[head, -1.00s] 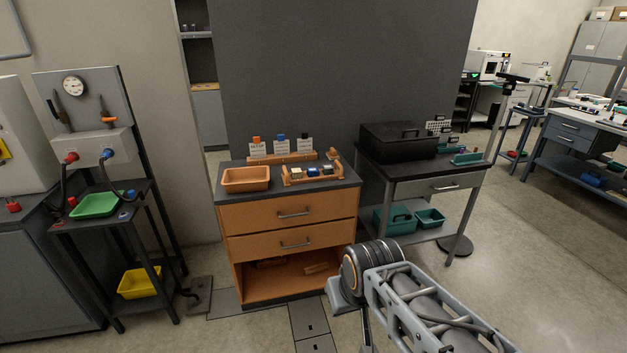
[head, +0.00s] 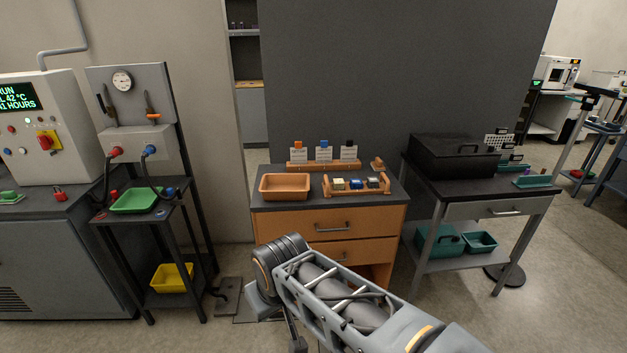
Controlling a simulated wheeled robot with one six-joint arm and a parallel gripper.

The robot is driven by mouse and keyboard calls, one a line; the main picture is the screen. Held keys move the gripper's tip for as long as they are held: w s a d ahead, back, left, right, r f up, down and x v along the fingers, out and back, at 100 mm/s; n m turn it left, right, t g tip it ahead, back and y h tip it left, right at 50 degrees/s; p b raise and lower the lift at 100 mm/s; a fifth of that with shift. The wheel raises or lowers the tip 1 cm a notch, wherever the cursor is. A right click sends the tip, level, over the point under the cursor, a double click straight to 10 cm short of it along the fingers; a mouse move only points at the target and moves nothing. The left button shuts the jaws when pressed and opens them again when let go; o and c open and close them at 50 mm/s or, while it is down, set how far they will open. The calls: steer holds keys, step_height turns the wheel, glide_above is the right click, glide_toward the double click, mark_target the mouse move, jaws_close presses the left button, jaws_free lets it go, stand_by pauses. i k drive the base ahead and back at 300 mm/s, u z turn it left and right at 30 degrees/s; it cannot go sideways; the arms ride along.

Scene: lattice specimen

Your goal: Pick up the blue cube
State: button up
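A small blue cube (head: 355,184) sits in the middle of a low orange-brown wooden holder (head: 330,193) on the dark top of the wooden drawer cabinet (head: 262,200). A pale yellow block (head: 339,184) is to its left and a dark grey block (head: 373,183) to its right. My arm reaches in from the lower right, with its joint in front of the cabinet. A thin part of it hangs down to the bottom edge. My gripper's fingers do not show.
An orange-brown tray (head: 285,195) lies left of the holder. Behind is a card stand (head: 324,167) with orange, blue and black tops. A black case (head: 455,158) stands on the right table. A cart with a green tray (head: 135,208) stands left. Floor in front is partly clear.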

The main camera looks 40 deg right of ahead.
mark_target(355, 183)
steer(key=u, duration=0.1)
steer(key=i, duration=0.9)
steer(key=z, duration=0.75)
steer(key=i, duration=0.7)
steer(key=z, duration=0.7)
